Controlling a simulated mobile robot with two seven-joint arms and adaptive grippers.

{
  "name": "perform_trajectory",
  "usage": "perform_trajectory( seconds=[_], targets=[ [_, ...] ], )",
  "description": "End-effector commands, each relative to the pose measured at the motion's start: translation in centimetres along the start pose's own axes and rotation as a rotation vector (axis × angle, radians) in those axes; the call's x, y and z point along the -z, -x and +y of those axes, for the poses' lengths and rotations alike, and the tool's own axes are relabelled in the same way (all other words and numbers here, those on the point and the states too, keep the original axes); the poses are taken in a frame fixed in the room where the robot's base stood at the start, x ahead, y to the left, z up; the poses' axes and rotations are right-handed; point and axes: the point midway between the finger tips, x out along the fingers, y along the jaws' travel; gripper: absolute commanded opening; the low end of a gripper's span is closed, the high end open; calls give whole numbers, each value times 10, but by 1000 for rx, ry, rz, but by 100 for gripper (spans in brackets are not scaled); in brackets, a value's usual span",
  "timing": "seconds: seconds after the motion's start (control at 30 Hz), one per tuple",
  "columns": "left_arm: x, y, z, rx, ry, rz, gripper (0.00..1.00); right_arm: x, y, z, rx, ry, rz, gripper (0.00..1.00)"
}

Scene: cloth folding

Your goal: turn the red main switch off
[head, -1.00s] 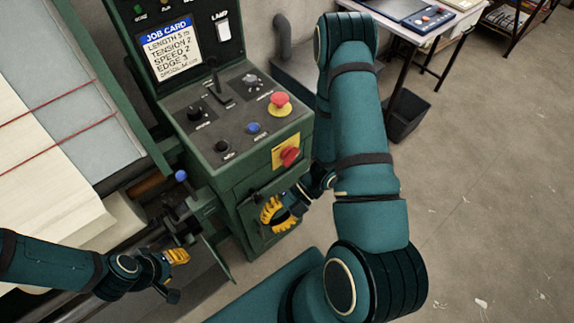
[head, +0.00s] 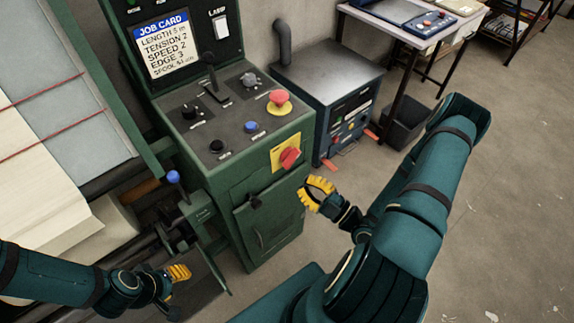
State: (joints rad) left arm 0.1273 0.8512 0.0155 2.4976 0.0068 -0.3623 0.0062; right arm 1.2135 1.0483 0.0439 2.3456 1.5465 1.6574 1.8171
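The red main switch (head: 290,157) is a red rotary handle on a yellow plate (head: 276,153), on the front of the green control cabinet. Its handle looks slanted; I cannot read its position marks. My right gripper (head: 313,193) is in front of the cabinet, below and to the right of the switch in the picture. Its yellow fingers look spread apart with nothing between them, and it is apart from the switch. My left gripper (head: 179,277) is low at the left, near the machine's shaft. Its finger gap does not show clearly.
A red mushroom button (head: 279,98) on a yellow base and a blue button (head: 250,126) are on the sloped panel above the switch. A dark blue-grey unit (head: 335,95) stands right of the cabinet. Open floor (head: 510,210) lies at the right.

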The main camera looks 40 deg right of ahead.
Motion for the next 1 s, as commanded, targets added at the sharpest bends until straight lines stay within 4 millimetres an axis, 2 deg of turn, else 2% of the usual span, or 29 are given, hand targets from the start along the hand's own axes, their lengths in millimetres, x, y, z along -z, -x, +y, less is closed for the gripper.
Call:
perform_trajectory(
  seconds=[0.37, 0.53, 0.67, 1.0],
  targets=[
    [0, 0, 0, 0, 0, 0, 47, -1, 1, 3, -17, 2, -7, 0],
    [0, 0, 0, 0, 0, 0, 47, -1, -8, 2, -15, 2, -4, 0],
    [0, -1, 0, 0, 0, 0, 47, -1, -26, 3, -15, 1, -2, 0],
    [-1, -2, -1, 0, -1, -1, 47, -2, -93, 3, -14, 4, -2, 0]
  ],
)
